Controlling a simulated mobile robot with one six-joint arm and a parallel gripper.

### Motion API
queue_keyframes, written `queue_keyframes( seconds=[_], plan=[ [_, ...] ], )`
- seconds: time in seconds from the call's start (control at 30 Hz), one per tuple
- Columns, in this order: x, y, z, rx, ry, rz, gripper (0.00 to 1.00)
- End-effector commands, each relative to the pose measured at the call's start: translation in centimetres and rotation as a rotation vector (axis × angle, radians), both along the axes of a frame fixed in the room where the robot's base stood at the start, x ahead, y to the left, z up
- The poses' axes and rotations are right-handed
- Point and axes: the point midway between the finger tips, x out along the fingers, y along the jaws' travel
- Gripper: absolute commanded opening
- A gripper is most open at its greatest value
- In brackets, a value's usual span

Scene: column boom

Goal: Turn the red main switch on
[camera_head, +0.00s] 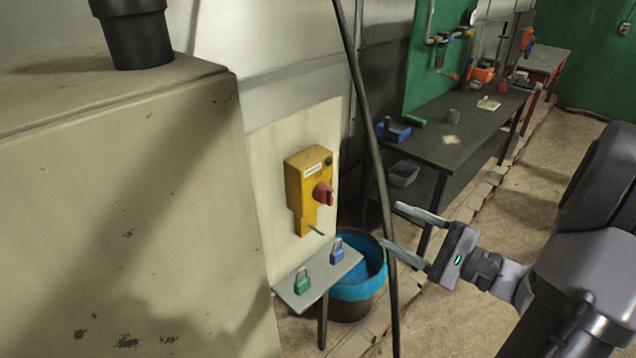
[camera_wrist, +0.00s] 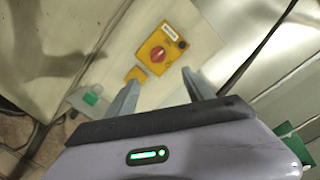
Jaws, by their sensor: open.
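The red main switch (camera_head: 323,194) is a red rotary knob on the front of a yellow box (camera_head: 296,181), fixed to a pale panel on the wall. In the wrist view the red knob (camera_wrist: 158,55) shows on the yellow box (camera_wrist: 174,43), beyond and between my fingers. My gripper (camera_head: 402,226) is open and empty, to the right of the switch and apart from it. Its two fingers point towards the panel. In the wrist view my gripper (camera_wrist: 160,88) also shows its fingers spread, with nothing between them. The exact knob angle is hard to read.
A small shelf (camera_head: 318,283) below the switch holds a green padlock (camera_head: 302,284) and a blue padlock (camera_head: 337,254). A thin dark pole (camera_head: 371,130) stands between switch and gripper in the picture. A blue-lined bin (camera_head: 362,290) is below. A large beige cabinet (camera_head: 120,210) stands left.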

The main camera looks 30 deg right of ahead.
Motion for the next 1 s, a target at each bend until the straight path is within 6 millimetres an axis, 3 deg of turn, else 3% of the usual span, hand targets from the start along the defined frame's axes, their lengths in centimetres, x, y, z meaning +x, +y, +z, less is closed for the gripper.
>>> queue_keyframes(
  seconds=[0.3,0.5,0.7,1.0],
  plan=[
    [8.4,4.5,-0.2,-0.002,0.004,0.014,0.60],
    [12.4,6.4,-0.1,-0.002,0.004,0.011,0.60],
    [14.1,7.1,-0.1,-0.001,0.005,0.009,0.60],
    [14.3,7.2,-0.1,-0.001,0.005,0.007,0.58]
  ],
)
